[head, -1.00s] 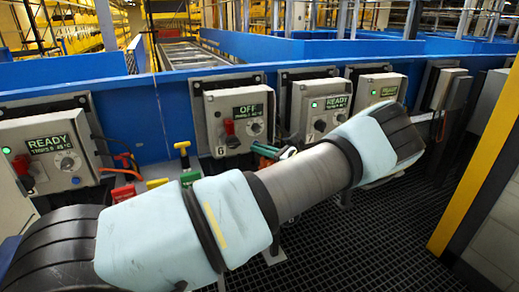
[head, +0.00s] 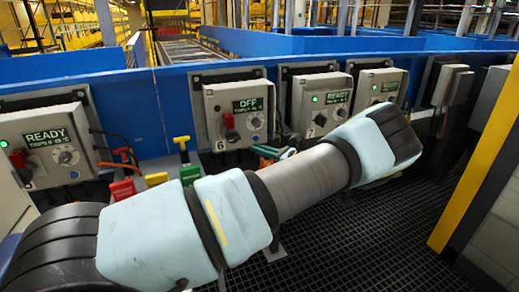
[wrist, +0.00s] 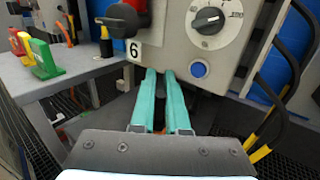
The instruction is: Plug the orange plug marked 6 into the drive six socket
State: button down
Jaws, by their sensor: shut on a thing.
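The drive six box (head: 245,108) shows OFF on its display, with a red handle and a 6 label; in the wrist view its grey face (wrist: 180,45) fills the upper middle. My gripper (wrist: 165,74) has teal fingers, close together, reaching up to the lower edge of the box, right of the 6 label. A bit of orange, probably the orange plug (wrist: 160,131), shows between the fingers near their base. The rest of the plug, its mark and the socket are hidden. In the head view my gripper (head: 270,151) is mostly behind my arm, below the box.
Red, yellow and green pieces (wrist: 40,58) stand on a grey shelf (wrist: 70,75) at the left. Black and yellow-banded cables (wrist: 280,110) hang at the right. The drive seven box (head: 320,103) stands to the right of drive six, and a READY box (head: 48,145) to its left.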

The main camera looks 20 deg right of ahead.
jog(key=shift+f, duration=0.35)
jog(key=c, duration=0.8)
grip_release()
jog(key=shift+c, duration=0.2)
jog(key=b+v, duration=0.2)
jog(key=v, duration=0.8)
jog(key=shift+s+d, duration=0.25)
jog(key=shift+s, duration=0.05)
